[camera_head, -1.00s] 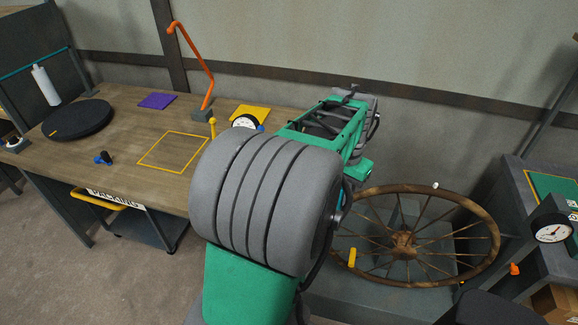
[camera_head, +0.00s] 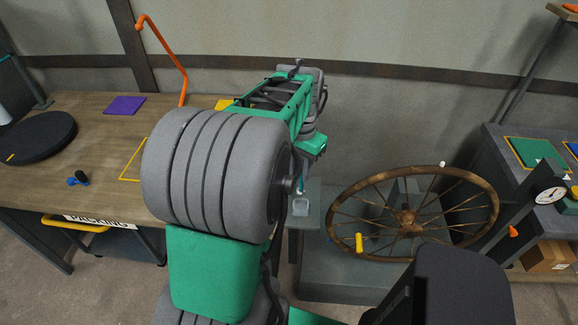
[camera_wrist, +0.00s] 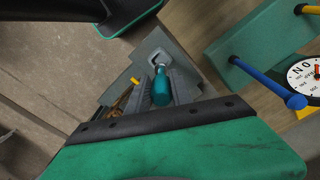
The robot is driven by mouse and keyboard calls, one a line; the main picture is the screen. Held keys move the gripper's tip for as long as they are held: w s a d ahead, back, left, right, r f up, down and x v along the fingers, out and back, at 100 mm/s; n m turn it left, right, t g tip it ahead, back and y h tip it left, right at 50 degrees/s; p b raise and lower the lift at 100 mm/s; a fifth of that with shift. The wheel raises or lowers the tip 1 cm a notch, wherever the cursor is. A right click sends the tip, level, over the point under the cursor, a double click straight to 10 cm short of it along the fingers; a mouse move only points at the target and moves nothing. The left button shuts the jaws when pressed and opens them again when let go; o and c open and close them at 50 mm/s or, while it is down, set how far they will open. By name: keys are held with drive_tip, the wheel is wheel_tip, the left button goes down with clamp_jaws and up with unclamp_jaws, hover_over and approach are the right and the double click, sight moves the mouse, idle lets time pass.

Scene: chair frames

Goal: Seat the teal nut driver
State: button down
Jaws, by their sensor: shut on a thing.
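The teal nut driver (camera_wrist: 160,88) shows its rounded handle in the wrist view. My gripper (camera_wrist: 161,82) is shut on it, with a grey finger on each side. The driver's far end is hard to make out against a pale grey, angular part (camera_wrist: 158,52) just beyond it. In the head view my arm hides most of the gripper. A small teal piece (camera_head: 301,185), perhaps the driver, shows just above a pale grey holder (camera_head: 300,206) left of the wheel. I cannot tell whether they touch.
A workbench (camera_head: 65,178) is at left. A dial gauge (camera_head: 549,192) stands at right. The wrist view shows a blue peg (camera_wrist: 268,83) at right.

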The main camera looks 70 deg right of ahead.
sight(300, 181)
drive_tip(key=shift+s, duration=0.2)
drive_tip(key=shift+w, duration=0.1)
drive_tip(key=shift+a+f, duration=0.1)
drive_tip(key=shift+f, duration=0.1)
drive_tip(key=shift+f+b, duration=1.15)
drive_tip(key=shift+f, duration=0.8)
drive_tip(key=shift+f, duration=0.2)
drive_tip(key=shift+f+b, duration=0.8)
drive_tip(key=shift+f, duration=0.45)
drive_tip(key=c, duration=1.1)
unclamp_jaws()
drive_tip(key=shift+o, duration=0.2)
